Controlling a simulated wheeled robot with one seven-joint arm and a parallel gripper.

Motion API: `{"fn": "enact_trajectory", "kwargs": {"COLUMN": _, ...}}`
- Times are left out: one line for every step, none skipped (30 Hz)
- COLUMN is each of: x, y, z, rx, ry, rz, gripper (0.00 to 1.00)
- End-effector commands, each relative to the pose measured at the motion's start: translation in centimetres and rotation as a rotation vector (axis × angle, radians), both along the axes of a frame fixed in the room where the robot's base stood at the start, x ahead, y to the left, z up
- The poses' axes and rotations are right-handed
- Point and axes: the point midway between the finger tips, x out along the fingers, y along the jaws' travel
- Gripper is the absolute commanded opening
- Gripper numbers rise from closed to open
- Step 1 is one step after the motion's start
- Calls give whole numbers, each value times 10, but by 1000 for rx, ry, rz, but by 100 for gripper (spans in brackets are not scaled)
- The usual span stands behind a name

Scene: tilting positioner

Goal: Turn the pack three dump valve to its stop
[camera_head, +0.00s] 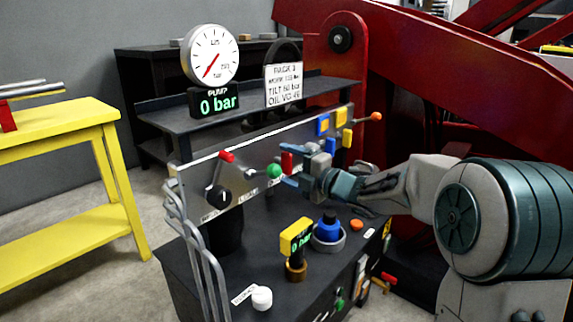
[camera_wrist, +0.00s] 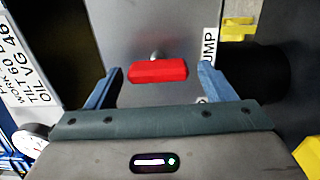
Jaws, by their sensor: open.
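A red bar handle (camera_wrist: 158,71) on a short metal stem lies between my spread fingers in the wrist view, with a gap on both sides. It also shows as a red block (camera_head: 287,162) on the grey panel in the head view, partly hidden by my gripper. A label (camera_wrist: 209,50) beside it ends in "UMP"; its start is hidden, so I cannot tell the full word. My gripper (camera_head: 306,166) is open and empty at the panel; it also shows in the wrist view (camera_wrist: 160,75). A sign (camera_head: 283,85) reads "PACK 3".
A green knob (camera_head: 274,171) and a red-tipped lever (camera_head: 227,156) are close left of my gripper. Yellow and blue blocks (camera_head: 323,124) stand at its upper right. A dial gauge (camera_head: 210,55) sits above a 0 bar display (camera_head: 214,102). Bent pipes (camera_head: 190,235) flank the panel.

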Motion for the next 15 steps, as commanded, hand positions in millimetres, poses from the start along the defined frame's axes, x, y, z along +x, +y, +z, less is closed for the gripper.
{"fn": "enact_trajectory", "kwargs": {"x": -5, "y": -9, "z": 3, "rx": -2, "ry": 1, "rz": -5, "gripper": 76}}
{"fn": "enact_trajectory", "kwargs": {"x": -9, "y": -13, "z": 4, "rx": -1, "ry": 0, "rz": -4, "gripper": 76}}
{"fn": "enact_trajectory", "kwargs": {"x": -15, "y": -21, "z": 4, "rx": -2, "ry": 0, "rz": -6, "gripper": 76}}
{"fn": "enact_trajectory", "kwargs": {"x": -19, "y": -26, "z": 4, "rx": -2, "ry": 1, "rz": -5, "gripper": 76}}
{"fn": "enact_trajectory", "kwargs": {"x": -24, "y": -32, "z": 4, "rx": -1, "ry": 2, "rz": -6, "gripper": 76}}
{"fn": "enact_trajectory", "kwargs": {"x": -30, "y": -39, "z": 5, "rx": -1, "ry": 2, "rz": -5, "gripper": 76}}
{"fn": "enact_trajectory", "kwargs": {"x": -34, "y": -45, "z": 5, "rx": -1, "ry": 2, "rz": -5, "gripper": 76}}
{"fn": "enact_trajectory", "kwargs": {"x": -39, "y": -50, "z": 4, "rx": -2, "ry": 3, "rz": -5, "gripper": 76}}
{"fn": "enact_trajectory", "kwargs": {"x": -44, "y": -57, "z": 4, "rx": 0, "ry": 1, "rz": -4, "gripper": 76}}
{"fn": "enact_trajectory", "kwargs": {"x": -48, "y": -62, "z": 4, "rx": -1, "ry": 2, "rz": -5, "gripper": 76}}
{"fn": "enact_trajectory", "kwargs": {"x": -52, "y": -67, "z": 4, "rx": -1, "ry": 1, "rz": -5, "gripper": 76}}
{"fn": "enact_trajectory", "kwargs": {"x": -57, "y": -73, "z": 3, "rx": -2, "ry": 1, "rz": -4, "gripper": 76}}
{"fn": "enact_trajectory", "kwargs": {"x": -60, "y": -76, "z": 3, "rx": -1, "ry": 1, "rz": -2, "gripper": 76}}
{"fn": "enact_trajectory", "kwargs": {"x": -63, "y": -80, "z": 3, "rx": 0, "ry": 1, "rz": -3, "gripper": 76}}
{"fn": "enact_trajectory", "kwargs": {"x": -66, "y": -85, "z": 2, "rx": -1, "ry": 2, "rz": -3, "gripper": 76}}
